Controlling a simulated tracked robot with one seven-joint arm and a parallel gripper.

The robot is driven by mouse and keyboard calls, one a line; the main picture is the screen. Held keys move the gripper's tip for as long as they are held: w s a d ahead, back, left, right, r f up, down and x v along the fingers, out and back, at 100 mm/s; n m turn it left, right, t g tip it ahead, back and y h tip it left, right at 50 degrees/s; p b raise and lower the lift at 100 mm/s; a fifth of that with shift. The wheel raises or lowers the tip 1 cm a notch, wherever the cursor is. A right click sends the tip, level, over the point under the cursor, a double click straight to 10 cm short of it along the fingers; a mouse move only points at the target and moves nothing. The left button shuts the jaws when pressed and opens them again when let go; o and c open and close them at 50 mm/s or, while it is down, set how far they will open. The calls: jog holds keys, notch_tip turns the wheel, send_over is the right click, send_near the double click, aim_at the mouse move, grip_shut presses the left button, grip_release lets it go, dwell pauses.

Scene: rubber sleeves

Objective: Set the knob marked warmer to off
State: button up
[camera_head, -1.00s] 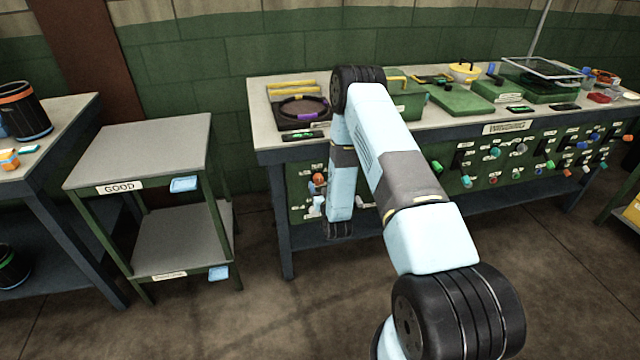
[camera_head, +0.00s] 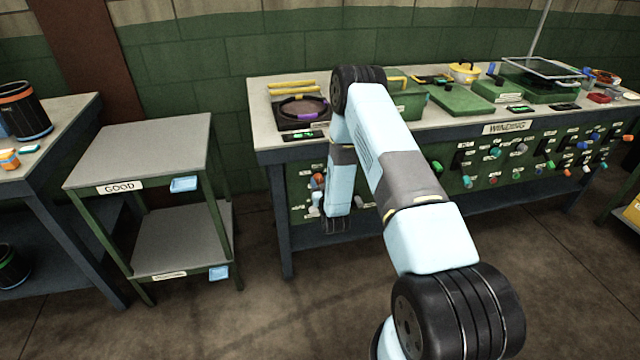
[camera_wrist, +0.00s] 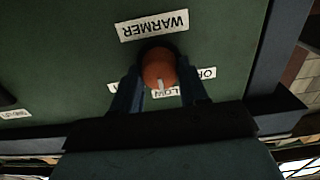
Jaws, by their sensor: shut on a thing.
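The warmer knob (camera_wrist: 159,68) is round and orange-red with a white pointer mark. In the wrist view it sits under the upside-down WARMER label (camera_wrist: 154,25). Its pointer faces down in the picture, toward the LOW label (camera_wrist: 166,92). The OFF label (camera_wrist: 207,73) is to the right, partly covered by a finger. Another label on the left is mostly hidden. My gripper (camera_wrist: 160,84) is shut on the knob, one finger on each side. In the head view the orange knob (camera_head: 317,180) shows just left of my arm's end; its pointer is too small to read.
The knob is on the green front panel of a workbench (camera_head: 262,135). Several other coloured knobs are on the panel to the right, beyond my arm. A grey two-shelf stand (camera_head: 140,150) marked GOOD is to the left, with open floor between.

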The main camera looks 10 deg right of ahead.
jog(key=shift+c, duration=1.2)
jog(key=n, duration=0.5)
jog(key=shift+a, duration=0.2)
jog(key=shift+a+f+n, duration=0.1)
jog(key=shift+f+n, duration=0.05)
jog(key=shift+n, duration=2.25)
jog(key=o, duration=1)
jog(key=s, duration=1.3)
jog(key=shift+s+d, duration=0.2)
jog(key=shift+s, duration=0.2)
